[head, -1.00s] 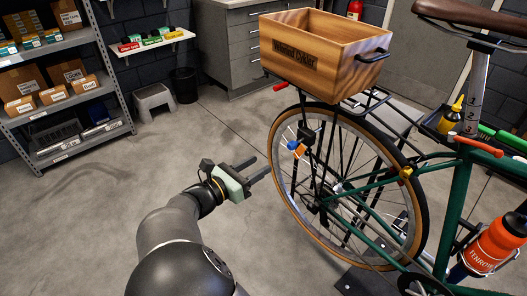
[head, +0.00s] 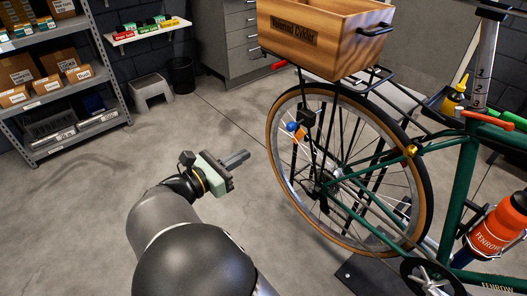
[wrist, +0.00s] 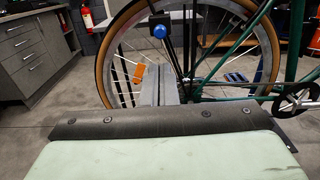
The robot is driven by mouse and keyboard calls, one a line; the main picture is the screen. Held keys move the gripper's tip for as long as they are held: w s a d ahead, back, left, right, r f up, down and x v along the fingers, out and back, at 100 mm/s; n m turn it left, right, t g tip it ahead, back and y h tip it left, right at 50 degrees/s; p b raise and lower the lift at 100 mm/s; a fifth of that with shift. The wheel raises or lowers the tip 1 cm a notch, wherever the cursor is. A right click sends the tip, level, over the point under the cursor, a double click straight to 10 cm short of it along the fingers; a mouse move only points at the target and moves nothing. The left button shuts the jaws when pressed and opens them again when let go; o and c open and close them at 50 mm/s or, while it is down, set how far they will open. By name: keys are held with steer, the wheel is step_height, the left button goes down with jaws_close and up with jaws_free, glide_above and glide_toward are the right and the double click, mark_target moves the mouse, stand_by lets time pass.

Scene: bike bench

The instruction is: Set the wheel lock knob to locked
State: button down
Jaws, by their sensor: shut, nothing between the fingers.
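A round blue knob (head: 291,126) sits on a dark mount at the left side of the bike's rear wheel (head: 274,160); I take it to be the wheel lock knob. In the wrist view the blue knob (wrist: 159,31) shows face-on, just above my fingertips in the picture. I cannot read its setting or any markings. My gripper (head: 243,157) is shut and empty, left of the wheel and pointing towards it, apart from the knob. In the wrist view its two fingers (wrist: 158,82) lie together.
An orange reflector (head: 299,135) is close to the knob, among the spokes. A wooden crate (head: 350,43) sits on the rack above. The green frame (head: 462,190) and an orange bottle (head: 497,229) are at right. The floor (head: 225,110) left of the wheel is clear.

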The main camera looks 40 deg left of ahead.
mark_target(288, 128)
steer(key=w, duration=0.4)
steer(key=w+d, duration=0.1)
steer(key=w, duration=0.4)
steer(key=w+d, duration=0.1)
steer(key=w, duration=0.3)
steer(key=shift+w+d+r+b, duration=0.1)
steer(key=shift+w+d+b, duration=0.05)
steer(key=shift+w+b, duration=0.2)
